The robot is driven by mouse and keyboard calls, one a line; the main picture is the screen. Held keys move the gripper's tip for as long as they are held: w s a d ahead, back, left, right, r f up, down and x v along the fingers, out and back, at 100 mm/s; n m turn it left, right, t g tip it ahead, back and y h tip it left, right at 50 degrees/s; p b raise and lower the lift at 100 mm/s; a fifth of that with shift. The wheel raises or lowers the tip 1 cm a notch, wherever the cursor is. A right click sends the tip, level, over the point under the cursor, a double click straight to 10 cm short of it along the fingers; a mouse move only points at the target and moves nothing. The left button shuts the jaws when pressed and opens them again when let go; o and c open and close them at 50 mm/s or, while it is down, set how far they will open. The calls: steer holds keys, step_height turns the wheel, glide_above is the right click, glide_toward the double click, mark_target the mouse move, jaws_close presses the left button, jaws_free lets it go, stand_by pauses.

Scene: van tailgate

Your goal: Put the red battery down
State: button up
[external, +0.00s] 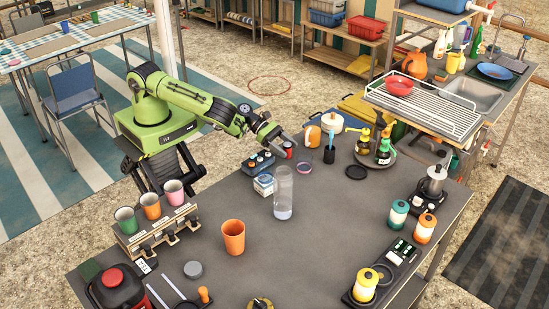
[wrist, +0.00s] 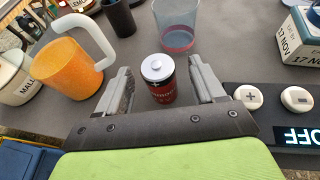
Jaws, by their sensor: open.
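The red battery (wrist: 160,88) stands upright, its white top towards the camera, between the fingers of my gripper (wrist: 163,82) in the wrist view. The fingers are open, with a gap visible on each side of the battery. In the external view my gripper (external: 284,141) is low over the back edge of the dark table, and the red battery (external: 288,148) shows small beside its fingers. The battery appears to rest on the table top, though its base is partly hidden by the gripper's palm.
A dark device (wrist: 275,110) with plus and minus buttons lies close right of the gripper. An orange mug (wrist: 68,70) stands close left. A clear container (wrist: 176,25) and a date-stamped box (wrist: 300,38) stand beyond. The table between them is clear.

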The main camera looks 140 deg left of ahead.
steer(key=p+v, duration=0.2)
steer(key=v, duration=0.1)
steer(key=p+v, duration=0.1)
steer(key=v, duration=0.3)
steer(key=shift+w+r+p, duration=0.1)
steer(key=shift+r+p, duration=0.25)
steer(key=shift+r, duration=0.05)
steer(key=s+p, duration=0.1)
steer(key=p, duration=0.1)
steer(key=s+p, duration=0.1)
steer(key=p, duration=0.1)
steer(key=shift+s+d+r, duration=0.1)
steer(key=shift+d+r, duration=0.05)
steer(key=shift+d, duration=0.1)
